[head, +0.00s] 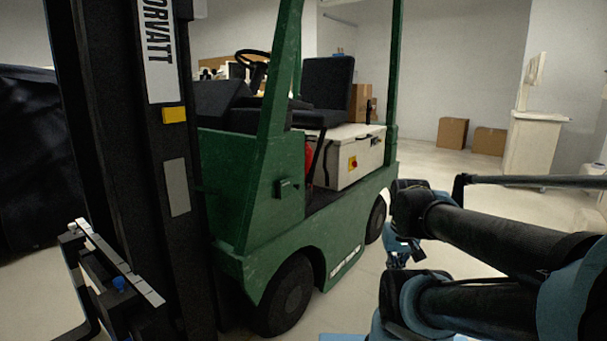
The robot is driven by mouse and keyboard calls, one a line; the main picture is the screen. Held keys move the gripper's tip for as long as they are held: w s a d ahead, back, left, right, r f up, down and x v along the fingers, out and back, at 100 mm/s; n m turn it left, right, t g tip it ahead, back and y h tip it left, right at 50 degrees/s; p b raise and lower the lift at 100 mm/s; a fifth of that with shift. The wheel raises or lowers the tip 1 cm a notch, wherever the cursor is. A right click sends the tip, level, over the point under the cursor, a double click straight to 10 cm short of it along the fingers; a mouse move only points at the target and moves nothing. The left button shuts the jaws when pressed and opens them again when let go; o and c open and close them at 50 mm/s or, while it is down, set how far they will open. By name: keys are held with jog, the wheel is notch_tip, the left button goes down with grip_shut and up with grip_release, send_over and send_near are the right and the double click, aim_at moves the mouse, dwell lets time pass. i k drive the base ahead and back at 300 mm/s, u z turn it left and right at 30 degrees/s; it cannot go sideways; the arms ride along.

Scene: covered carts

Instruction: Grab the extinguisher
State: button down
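A small patch of red (308,160) shows in the head view between the green front post and the white box of a green forklift (275,190). It may be the extinguisher; most of it is hidden by the post, so I cannot tell its shape. My arm reaches in from the right. Its end, with what looks like my gripper (403,252), is beside the forklift's rear, to the right of the red patch and apart from it. The fingers are small and dark, and I cannot see whether they are open or shut.
The forklift's black mast (130,150) stands close at the left, with a dark covered shape (30,160) behind it. Cardboard boxes (453,132) and a white cabinet (533,145) stand at the back right. The floor between them and the forklift is clear.

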aim_at(309, 150)
jog(key=k, duration=0.4)
jog(key=u, duration=0.45)
jog(key=i, duration=0.55)
jog(key=z, duration=1.95)
jog(key=i, duration=1.45)
jog(key=u, duration=0.05)
